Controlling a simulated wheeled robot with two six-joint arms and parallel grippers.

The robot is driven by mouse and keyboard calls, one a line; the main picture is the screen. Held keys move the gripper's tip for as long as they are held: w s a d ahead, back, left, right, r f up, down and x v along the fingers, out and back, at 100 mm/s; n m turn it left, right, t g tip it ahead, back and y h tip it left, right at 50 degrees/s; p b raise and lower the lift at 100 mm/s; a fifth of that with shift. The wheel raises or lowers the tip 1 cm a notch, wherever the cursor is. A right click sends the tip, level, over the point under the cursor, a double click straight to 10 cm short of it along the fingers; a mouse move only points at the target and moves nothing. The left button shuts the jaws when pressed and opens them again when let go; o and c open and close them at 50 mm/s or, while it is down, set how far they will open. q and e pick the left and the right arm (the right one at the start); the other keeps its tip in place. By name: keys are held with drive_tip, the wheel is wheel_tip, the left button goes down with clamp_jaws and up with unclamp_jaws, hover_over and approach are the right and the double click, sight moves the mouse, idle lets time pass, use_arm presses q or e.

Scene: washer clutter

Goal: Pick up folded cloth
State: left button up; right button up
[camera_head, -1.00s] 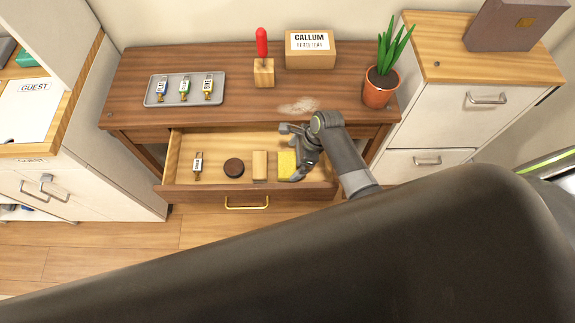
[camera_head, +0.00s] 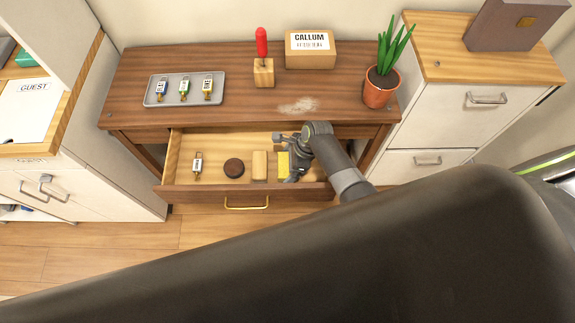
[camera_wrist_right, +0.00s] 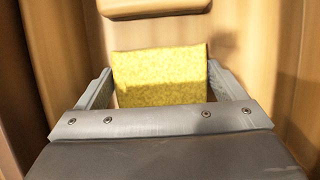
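The folded cloth is a flat yellow block (camera_head: 283,165) in the open drawer, at the right end of its row. It also shows in the right wrist view (camera_wrist_right: 160,78), textured and upright in the picture. My right gripper (camera_head: 287,160) is down in the drawer at the cloth, hiding its right part. In the right wrist view its fingers (camera_wrist_right: 160,85) are spread, one on each side of the cloth, with tips close to its edges. Whether they touch it is unclear. My left gripper is not in view.
The drawer (camera_head: 215,190) also holds a tan block (camera_head: 260,165), a dark round item (camera_head: 234,168) and a tagged key (camera_head: 198,163). On the desk above stand a grey tray (camera_head: 150,98), a red-handled tool (camera_head: 262,45), a cardboard box (camera_head: 310,60) and a potted plant (camera_head: 378,95).

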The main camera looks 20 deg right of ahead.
drive_tip(key=shift+c, duration=0.6)
drive_tip(key=shift+r, duration=0.1)
drive_tip(key=shift+r, duration=0.45)
wheel_tip(320, 180, up, 9)
drive_tip(key=p, duration=0.1)
